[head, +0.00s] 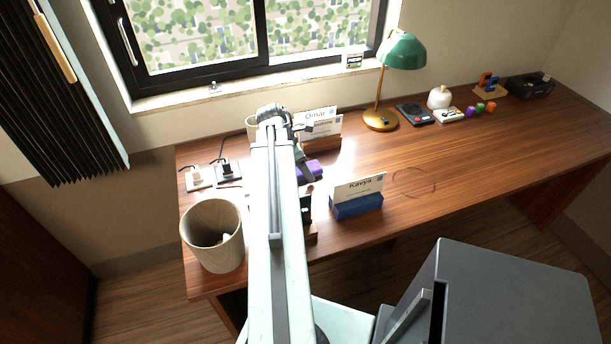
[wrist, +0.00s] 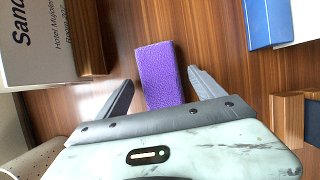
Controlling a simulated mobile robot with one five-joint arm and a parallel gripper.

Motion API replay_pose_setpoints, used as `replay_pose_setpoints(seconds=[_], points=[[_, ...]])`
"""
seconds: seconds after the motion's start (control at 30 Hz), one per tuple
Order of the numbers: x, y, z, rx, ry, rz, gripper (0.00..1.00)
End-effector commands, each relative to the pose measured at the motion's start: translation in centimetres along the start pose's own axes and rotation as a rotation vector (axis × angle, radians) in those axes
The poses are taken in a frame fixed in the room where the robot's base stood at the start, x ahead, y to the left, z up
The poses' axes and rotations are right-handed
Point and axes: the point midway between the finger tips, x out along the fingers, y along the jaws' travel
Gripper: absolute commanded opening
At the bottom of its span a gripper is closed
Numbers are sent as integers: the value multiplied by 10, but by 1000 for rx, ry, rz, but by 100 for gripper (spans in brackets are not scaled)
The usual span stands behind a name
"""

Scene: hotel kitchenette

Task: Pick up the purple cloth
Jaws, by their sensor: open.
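The purple cloth (wrist: 158,62) is a folded, textured block lying on the wooden desk. In the wrist view it sits upright in the picture at the centre, its near end between my gripper's fingers. In the head view the purple cloth (head: 311,169) shows partly, just right of my arm, which hides the rest. Bare desk shows between the cloth and each fingertip. I cannot tell how high the fingers are above the desk.
A beige bin (head: 212,236) stands at the desk's left end. A green lamp (head: 402,52) is farther back. The desk's right middle is clear.

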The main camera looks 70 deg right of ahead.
Motion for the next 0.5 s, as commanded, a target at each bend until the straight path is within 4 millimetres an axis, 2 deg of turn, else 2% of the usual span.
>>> replay_pose_setpoints(seconds=[0.1, 0.33, 0.5], points=[[-2, 0, 1, 0, 0, 0, 78], [-2, 0, 0, 0, 0, 0, 14], [-2, 0, 0, 0, 0, 0, 12]])
